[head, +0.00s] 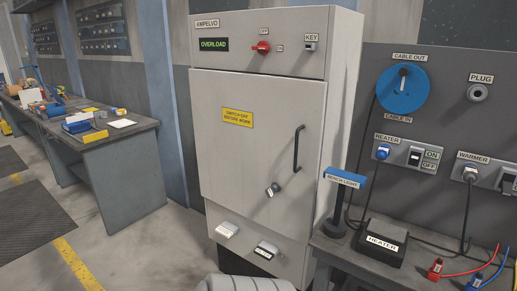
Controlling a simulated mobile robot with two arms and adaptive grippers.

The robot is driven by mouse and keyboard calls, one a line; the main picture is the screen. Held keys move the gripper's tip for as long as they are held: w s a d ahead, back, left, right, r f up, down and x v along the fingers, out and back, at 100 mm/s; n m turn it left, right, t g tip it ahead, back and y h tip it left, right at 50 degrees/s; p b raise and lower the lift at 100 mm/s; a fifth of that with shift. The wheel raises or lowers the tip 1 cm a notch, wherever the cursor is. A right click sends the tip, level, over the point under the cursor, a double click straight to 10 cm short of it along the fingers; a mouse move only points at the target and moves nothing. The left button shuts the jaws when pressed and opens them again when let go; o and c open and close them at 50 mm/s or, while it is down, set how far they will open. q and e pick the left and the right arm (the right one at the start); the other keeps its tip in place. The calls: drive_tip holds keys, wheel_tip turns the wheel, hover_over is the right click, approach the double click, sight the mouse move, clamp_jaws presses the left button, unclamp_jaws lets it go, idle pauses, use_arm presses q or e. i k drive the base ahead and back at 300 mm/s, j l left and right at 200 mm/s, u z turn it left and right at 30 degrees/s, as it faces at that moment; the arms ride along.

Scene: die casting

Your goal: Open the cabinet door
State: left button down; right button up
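The cabinet (205,160) stands upright in the middle of the head view. Its large grey door (235,165) looks shut, flush with the front, and bears a yellow label reading "switch off before work" (238,117). A dark vertical bar handle (298,148) sits near the door's right edge. A small metal lock or knob (273,190) is lower left of the handle. Above the door are a green "OVERLOAD" display (214,45), a red rotary switch (262,48) marked OFF and ON, and a KEY fitting (310,47).
Two small labelled fittings (227,229) project below the door. At right, a bench carries a blue bench light (345,178), a heater box (382,241) and cables, close to the cabinet's right side. A workbench (110,150) stands at left. Floor before it is clear.

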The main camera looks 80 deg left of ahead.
sight(254, 134)
drive_tip(key=u, duration=2.7)
